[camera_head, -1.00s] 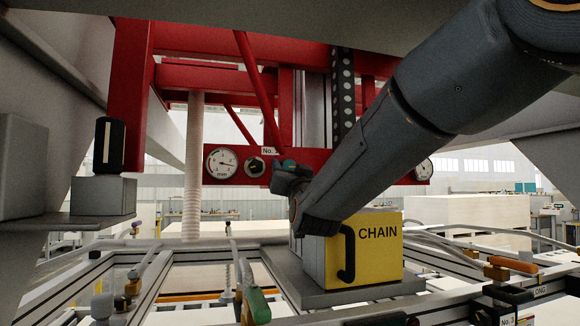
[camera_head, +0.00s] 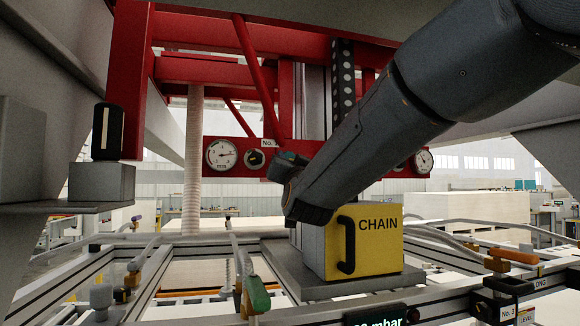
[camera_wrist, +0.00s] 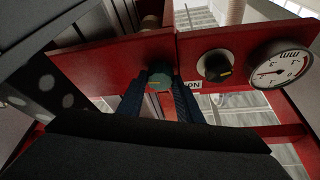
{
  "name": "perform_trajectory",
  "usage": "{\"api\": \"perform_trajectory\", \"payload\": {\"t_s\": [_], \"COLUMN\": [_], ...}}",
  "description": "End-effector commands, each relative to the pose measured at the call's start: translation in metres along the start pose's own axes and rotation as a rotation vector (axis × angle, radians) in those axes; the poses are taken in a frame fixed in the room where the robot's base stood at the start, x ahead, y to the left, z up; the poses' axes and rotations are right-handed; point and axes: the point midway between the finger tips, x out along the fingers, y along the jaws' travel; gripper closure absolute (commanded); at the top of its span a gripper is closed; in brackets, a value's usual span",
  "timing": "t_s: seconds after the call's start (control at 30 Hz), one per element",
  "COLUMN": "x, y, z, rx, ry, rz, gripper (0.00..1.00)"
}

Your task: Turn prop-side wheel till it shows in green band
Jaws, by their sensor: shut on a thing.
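My gripper (camera_wrist: 160,95) is shut on a teal, many-sided wheel (camera_wrist: 160,77) with a short yellow mark, at the red beam (camera_wrist: 110,62). In the head view my wrist (camera_head: 300,192) stands in front of the beam and hides most of the grip. A black knob (camera_wrist: 215,67) with a yellow mark sits beside it; it also shows in the head view (camera_head: 255,159). A round white gauge (camera_wrist: 281,65) is beyond that knob and also shows in the head view (camera_head: 221,155). Its needle points right in the head view. I cannot make out a green band.
A yellow-fronted box (camera_head: 376,250) marked CHAIN stands below my wrist. A second gauge (camera_head: 423,161) is at the beam's right end, just past my arm. A red diagonal brace (camera_head: 256,80) and a pale ribbed hose (camera_head: 193,165) are near the beam.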

Motion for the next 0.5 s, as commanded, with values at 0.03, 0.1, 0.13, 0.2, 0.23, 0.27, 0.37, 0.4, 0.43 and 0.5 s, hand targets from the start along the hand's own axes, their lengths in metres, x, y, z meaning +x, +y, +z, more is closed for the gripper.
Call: {"api": "perform_trajectory", "payload": {"t_s": [0.03,0.1,0.13,0.2,0.23,0.27,0.37,0.4,0.43,0.5], "x": [-0.0004,-0.0005,-0.0006,-0.0005,-0.0003,-0.0002,-0.0001,0.0000,0.0001,0.0002], "y": [-0.0009,-0.0018,-0.0021,-0.0023,-0.0026,-0.0031,-0.0037,-0.0040,-0.0044,-0.0052], "z": [0.0021,0.0019,0.0019,0.0019,0.0017,0.0015,0.0010,0.0006,0.0003,-0.0001], "rx": [0.031,0.083,0.108,0.168,0.194,0.220,0.308,0.343,0.370,0.430], "ry": [0.000,0.001,0.001,0.000,0.000,0.000,-0.001,-0.001,-0.001,-0.002], "rz": [0.010,0.031,0.041,0.066,0.077,0.087,0.125,0.139,0.150,0.176], "gripper": [0.90,0.90,0.90,0.90,0.90,0.90,0.90,0.90,0.90,0.90]}}
